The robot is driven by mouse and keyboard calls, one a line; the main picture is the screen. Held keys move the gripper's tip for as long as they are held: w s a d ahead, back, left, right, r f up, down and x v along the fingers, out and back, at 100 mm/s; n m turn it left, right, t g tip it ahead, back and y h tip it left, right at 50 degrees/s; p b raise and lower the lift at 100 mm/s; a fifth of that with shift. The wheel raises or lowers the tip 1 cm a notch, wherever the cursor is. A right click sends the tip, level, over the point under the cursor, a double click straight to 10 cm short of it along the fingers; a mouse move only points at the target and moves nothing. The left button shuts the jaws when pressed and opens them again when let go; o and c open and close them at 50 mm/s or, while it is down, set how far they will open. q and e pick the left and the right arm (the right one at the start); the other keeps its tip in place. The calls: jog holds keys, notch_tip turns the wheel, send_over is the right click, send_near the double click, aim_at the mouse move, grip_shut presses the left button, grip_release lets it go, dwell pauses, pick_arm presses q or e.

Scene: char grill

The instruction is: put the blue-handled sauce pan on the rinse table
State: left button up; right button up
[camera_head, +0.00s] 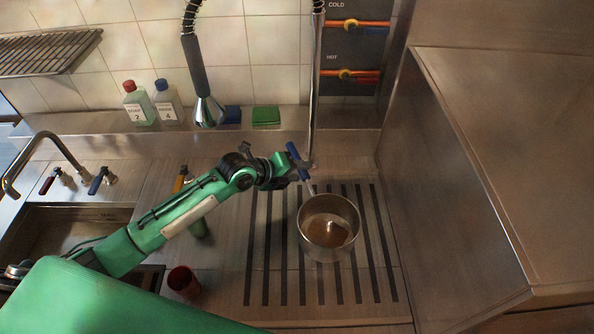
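The blue-handled sauce pan (329,249) is a steel pan with brown residue or a brown reflection inside. It is over the dark slots of the rinse table (233,285), right of centre. I cannot tell whether its base touches the surface. Its blue handle (293,150) points up and away to the left. My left gripper (303,169) reaches in from the left and is at this handle, with its fingers around it and seemingly shut on it. The fingers hide part of the handle. My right gripper is out of view.
A tall faucet pipe (314,90) rises behind the pan. A steel wall (450,190) bounds the right. Two bottles and a green sponge (266,116) are on the back ledge. A sink (60,213) is left.

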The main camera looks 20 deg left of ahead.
pick_arm(q)
jog(key=shift+s+a, duration=0.1)
jog(key=shift+s+a+r, duration=0.15)
jog(key=shift+a+r, duration=0.05)
jog(key=b+v, duration=0.3)
jog(key=v, duration=0.8)
jog(key=shift+b, duration=0.4)
jog(key=shift+s, duration=0.1)
